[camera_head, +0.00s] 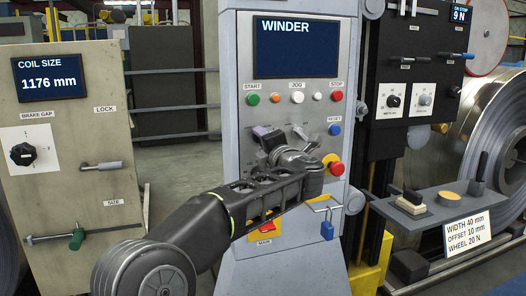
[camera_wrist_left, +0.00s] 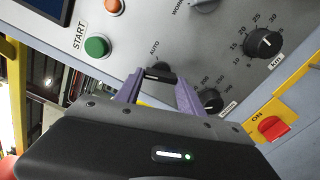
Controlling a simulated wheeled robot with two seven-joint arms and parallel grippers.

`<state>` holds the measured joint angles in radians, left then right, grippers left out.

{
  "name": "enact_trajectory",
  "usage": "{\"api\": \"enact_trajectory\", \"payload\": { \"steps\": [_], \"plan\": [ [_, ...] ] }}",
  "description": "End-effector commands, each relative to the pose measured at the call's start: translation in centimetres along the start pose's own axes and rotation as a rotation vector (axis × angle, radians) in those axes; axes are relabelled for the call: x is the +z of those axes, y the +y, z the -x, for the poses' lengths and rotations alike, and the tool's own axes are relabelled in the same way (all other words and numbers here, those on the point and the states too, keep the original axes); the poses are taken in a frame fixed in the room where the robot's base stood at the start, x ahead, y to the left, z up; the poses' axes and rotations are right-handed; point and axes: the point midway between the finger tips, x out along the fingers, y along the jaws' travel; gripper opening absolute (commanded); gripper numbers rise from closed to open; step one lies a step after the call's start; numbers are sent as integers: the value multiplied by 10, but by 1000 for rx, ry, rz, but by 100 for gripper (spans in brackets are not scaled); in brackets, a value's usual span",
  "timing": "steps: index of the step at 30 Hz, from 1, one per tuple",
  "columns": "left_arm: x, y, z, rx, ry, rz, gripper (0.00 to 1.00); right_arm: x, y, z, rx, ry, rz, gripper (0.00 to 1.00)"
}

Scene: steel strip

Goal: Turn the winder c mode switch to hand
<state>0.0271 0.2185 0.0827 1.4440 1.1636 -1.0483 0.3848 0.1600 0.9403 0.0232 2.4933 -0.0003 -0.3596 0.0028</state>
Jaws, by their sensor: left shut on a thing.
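The grey winder panel (camera_head: 240,94) stands in the middle of the head view, with a dark screen reading WINDER (camera_head: 285,46). My left gripper (camera_head: 266,138) is at the panel's middle, below the START button. In the left wrist view its two purple fingers (camera_wrist_left: 160,82) are shut on a black switch knob (camera_wrist_left: 159,75). An AUTO label (camera_wrist_left: 154,47) sits beside this knob. The fingers hide the knob's sides and any HAND label, so I cannot tell where it points. My right gripper is not in view.
Close by are a green START button (camera_wrist_left: 97,46), a black dial marked km (camera_wrist_left: 263,43) and a red switch (camera_wrist_left: 273,127). A red mushroom button (camera_head: 336,168) and blue padlock (camera_head: 327,230) are right of my arm. A coil-size cabinet (camera_head: 66,120) stands left.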

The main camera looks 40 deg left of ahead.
Motion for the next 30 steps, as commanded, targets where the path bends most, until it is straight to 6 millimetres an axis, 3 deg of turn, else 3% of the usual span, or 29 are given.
{"api": "enact_trajectory", "payload": {
  "steps": [3,15,30],
  "plan": [
    [-1,-6,0,-2,1,110,5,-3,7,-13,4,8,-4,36],
    [-1,-6,0,-3,2,407,5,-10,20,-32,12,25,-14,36],
    [0,-4,0,-3,3,495,5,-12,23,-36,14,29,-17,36]
  ]
}}
